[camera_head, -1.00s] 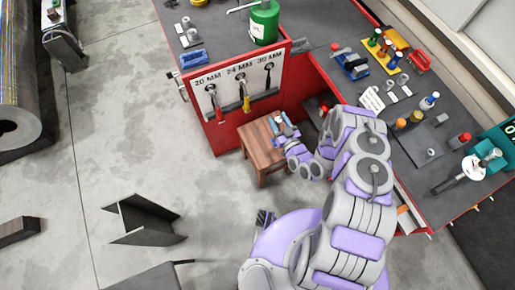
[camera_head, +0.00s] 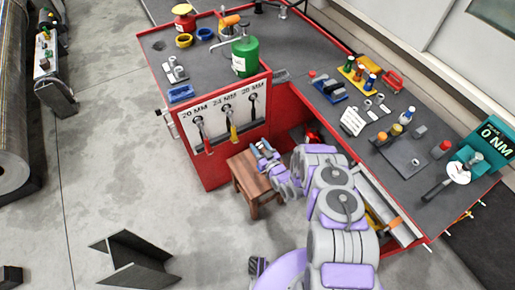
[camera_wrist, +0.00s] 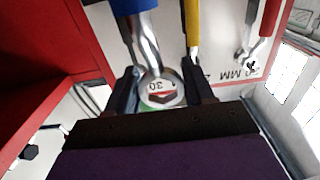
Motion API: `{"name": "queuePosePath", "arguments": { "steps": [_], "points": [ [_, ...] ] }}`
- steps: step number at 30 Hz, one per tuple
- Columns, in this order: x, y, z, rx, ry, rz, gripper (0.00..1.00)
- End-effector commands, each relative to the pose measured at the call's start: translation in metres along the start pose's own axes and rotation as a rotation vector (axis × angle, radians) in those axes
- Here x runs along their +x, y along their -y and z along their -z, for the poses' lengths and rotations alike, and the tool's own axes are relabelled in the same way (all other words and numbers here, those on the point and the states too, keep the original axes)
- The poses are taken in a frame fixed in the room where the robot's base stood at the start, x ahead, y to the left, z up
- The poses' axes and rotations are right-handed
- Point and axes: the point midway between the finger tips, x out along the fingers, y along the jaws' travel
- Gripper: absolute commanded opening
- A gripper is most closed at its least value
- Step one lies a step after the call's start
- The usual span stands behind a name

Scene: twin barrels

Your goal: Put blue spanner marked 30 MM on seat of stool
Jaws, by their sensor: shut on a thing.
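The blue spanner, with a silver shaft and a ring end marked 30, (camera_wrist: 148,45) is between my gripper's jaws (camera_wrist: 165,82) in the wrist view. The jaws are shut on it near the ring end, and its blue handle runs out of the top of the picture. In the head view, my gripper (camera_head: 264,153) is over the back right part of the wooden stool's seat (camera_head: 247,177). The spanner is small and partly hidden there. I cannot tell whether it touches the seat. The bare front left part of the seat shows.
A red cabinet with a white spanner panel (camera_head: 216,108) stands behind the stool. A yellow spanner (camera_head: 233,134) and a red-handled spanner (camera_head: 201,131) hang there. A red-edged workbench (camera_head: 405,165) is at the right. A bent metal piece (camera_head: 133,262) lies on open floor.

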Motion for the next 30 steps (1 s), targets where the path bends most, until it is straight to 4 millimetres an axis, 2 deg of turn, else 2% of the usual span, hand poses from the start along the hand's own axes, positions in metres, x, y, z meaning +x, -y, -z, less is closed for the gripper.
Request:
{"name": "queuePosePath", "arguments": {
  "steps": [3, 11, 15, 18, 24, 25, 30],
  "points": [
    [0.017, -0.003, -0.002, -0.001, -0.003, 0.003, 0.25],
    [0.032, -0.008, -0.003, 0.000, -0.002, 0.002, 0.25],
    [0.030, -0.008, -0.027, 0.002, -0.001, 0.001, 0.25],
    [0.030, -0.008, -0.038, 0.002, -0.001, 0.001, 0.25],
    [0.031, -0.007, -0.036, 0.000, -0.001, 0.002, 0.25],
    [0.031, -0.007, -0.037, 0.000, -0.001, 0.002, 0.54],
    [0.030, -0.007, -0.037, 0.001, 0.000, 0.002, 0.70]
  ]
}}
